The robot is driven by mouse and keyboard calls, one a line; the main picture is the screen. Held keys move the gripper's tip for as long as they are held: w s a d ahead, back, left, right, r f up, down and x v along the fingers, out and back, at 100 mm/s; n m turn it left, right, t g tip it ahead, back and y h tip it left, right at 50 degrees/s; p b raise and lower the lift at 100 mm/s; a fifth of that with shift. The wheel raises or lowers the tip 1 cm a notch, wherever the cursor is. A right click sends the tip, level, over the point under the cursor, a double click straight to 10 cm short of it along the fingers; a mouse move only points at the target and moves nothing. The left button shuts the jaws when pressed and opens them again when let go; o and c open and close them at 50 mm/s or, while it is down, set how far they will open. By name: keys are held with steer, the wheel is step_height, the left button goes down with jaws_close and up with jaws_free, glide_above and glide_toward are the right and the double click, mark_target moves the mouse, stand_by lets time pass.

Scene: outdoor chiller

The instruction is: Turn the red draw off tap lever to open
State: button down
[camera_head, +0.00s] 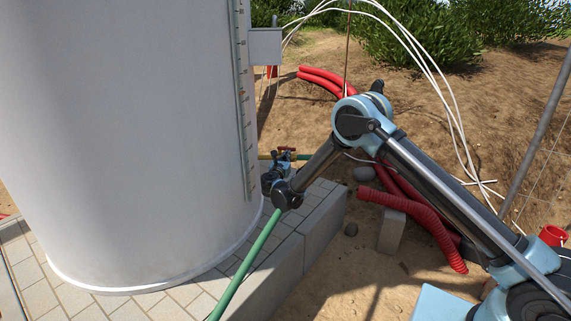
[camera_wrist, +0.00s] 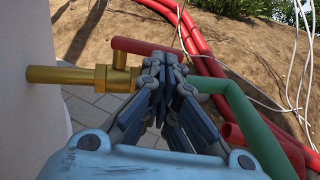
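The draw off tap has a brass body (camera_wrist: 92,77) that sticks out from the white tank (camera_wrist: 25,120) at the left of the wrist view. Its red lever (camera_wrist: 143,48) stands on top and reaches right, in line with the pipe, to behind my fingertips. My gripper (camera_wrist: 172,72) has its fingertips together at the lever's far end. I see no part of the lever between them, and contact is unclear. In the head view the red lever (camera_head: 286,151) is small, just beyond my gripper (camera_head: 272,172), whose fingers are hard to make out.
A green hose (camera_wrist: 240,105) runs from the tap past the right of my gripper. The tank (camera_head: 130,130) stands on a paved block plinth (camera_head: 310,222). Red corrugated pipes (camera_head: 425,222) and white cables (camera_head: 440,80) lie to the right on bare soil.

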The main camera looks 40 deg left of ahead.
steer(key=shift+x, duration=0.95)
steer(key=shift+w+d, duration=0.15)
steer(key=shift+w, duration=0.5)
steer(key=s+d, duration=0.8)
steer(key=s, duration=0.3)
steer(key=shift+s, duration=0.2)
